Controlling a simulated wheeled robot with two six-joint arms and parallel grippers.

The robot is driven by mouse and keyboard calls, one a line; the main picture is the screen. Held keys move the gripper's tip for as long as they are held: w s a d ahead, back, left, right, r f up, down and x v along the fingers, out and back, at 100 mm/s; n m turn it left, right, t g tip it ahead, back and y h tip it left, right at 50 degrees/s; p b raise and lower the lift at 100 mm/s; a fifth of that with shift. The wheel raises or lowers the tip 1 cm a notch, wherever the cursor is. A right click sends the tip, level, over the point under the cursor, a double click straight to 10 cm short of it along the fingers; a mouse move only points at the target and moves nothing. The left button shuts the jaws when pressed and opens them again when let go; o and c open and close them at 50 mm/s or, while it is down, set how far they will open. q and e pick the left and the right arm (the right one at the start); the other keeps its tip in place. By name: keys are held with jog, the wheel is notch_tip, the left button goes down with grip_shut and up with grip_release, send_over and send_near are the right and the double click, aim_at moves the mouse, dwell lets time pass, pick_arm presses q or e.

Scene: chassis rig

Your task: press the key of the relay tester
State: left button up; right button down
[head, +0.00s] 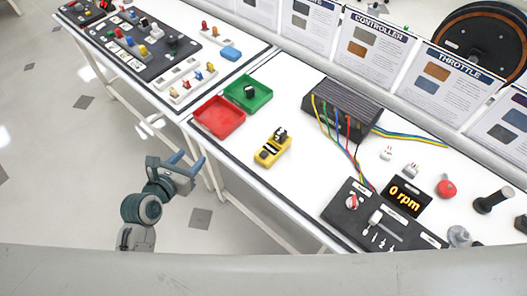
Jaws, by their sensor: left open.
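A small yellow device (268,154), which looks like the relay tester, lies on the white table. A black block sits at its upper end, and dark and pale markings show on its face. I cannot make out its key clearly. My right gripper is not in view.
A red tray (218,128) and a green tray (262,98) holding a black block are beyond the device. A black finned controller (342,108) with coloured wires stands to the right. A panel with an rpm display (404,197) is nearer right. White table shows around the device.

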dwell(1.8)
pick_arm(q)
jog(key=s+a+f+m+g+y, duration=0.1)
jog(key=s+a+f+m+g, duration=0.2)
jog(key=f, duration=0.7)
jog(key=s+a+f+m+y, duration=0.1)
jog(key=s+f+m, duration=0.1)
jog(key=f+m, duration=0.65)
jog(key=s+a+f+m+g+y, duration=0.2)
jog(key=s+f, duration=0.1)
jog(key=f, duration=1)
jog(key=s+a+f+m+g, duration=0.1)
jog(key=s+f+m+g, duration=0.1)
jog(key=s+f+m, duration=0.4)
jog(key=s+a+f+m+g+y, duration=0.1)
jog(key=s+f+m, duration=0.5)
jog(key=s, duration=0.8)
jog(key=s+a+f+m+g, duration=0.2)
jog(key=s+f+m+g, duration=0.1)
jog(key=s+f+m, duration=0.4)
jog(key=s+f, duration=0.2)
jog(key=s, duration=0.1)
jog(key=shift+s+a+g, duration=0.25)
jog(key=shift+a+g, duration=0.05)
jog(key=shift+a, duration=0.05)
